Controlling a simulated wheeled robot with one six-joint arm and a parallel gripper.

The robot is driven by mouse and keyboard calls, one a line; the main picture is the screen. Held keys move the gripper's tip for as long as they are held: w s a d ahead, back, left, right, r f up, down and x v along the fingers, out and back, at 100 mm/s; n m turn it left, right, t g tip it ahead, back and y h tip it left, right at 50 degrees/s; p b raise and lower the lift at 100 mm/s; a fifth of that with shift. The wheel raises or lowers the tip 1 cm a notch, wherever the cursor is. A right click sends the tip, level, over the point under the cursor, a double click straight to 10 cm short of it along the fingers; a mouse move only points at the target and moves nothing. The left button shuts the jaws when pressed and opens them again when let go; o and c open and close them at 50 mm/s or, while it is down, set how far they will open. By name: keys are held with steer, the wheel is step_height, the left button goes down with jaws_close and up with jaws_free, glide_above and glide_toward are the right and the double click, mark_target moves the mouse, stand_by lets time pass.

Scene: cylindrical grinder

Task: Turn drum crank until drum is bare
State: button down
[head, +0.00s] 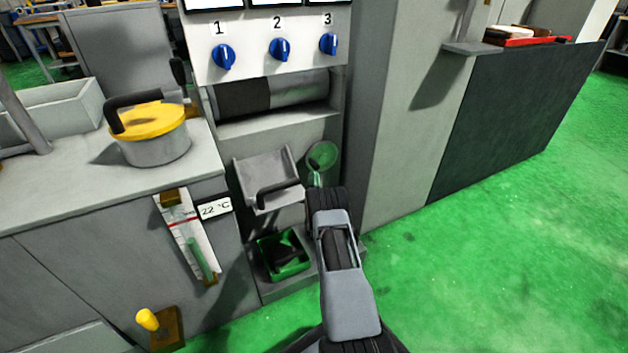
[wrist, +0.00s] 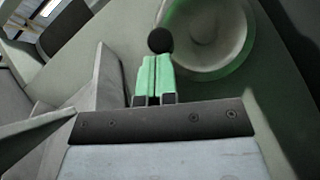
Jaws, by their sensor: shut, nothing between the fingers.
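The drum (head: 300,90) lies in the recess under the knob panel. Its left part is dark and its right part is bare grey. A black-handled lever (head: 179,72) stands at the recess's left end; I cannot tell if it is the drum crank. My gripper (head: 316,181) is below the drum, in front of a round green-tinted disc (head: 322,156). In the wrist view its green fingers (wrist: 154,75) are shut with nothing between them. A black ball knob (wrist: 160,40) shows just beyond the fingertips, beside the dished disc (wrist: 208,35). I cannot tell whether fingers and knob touch.
A grey tray (head: 258,170) with a black handle juts out left of my gripper. A green bin (head: 262,246) with dark contents sits below. A yellow-lidded pot (head: 155,145) stands on the left counter. Green floor (head: 470,260) at right is clear.

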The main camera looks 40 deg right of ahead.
steer(key=m+g, duration=0.1)
steer(key=r+m+h+p, duration=0.1)
steer(key=shift+a+m+g, duration=0.1)
steer(key=shift+m+g, duration=0.3)
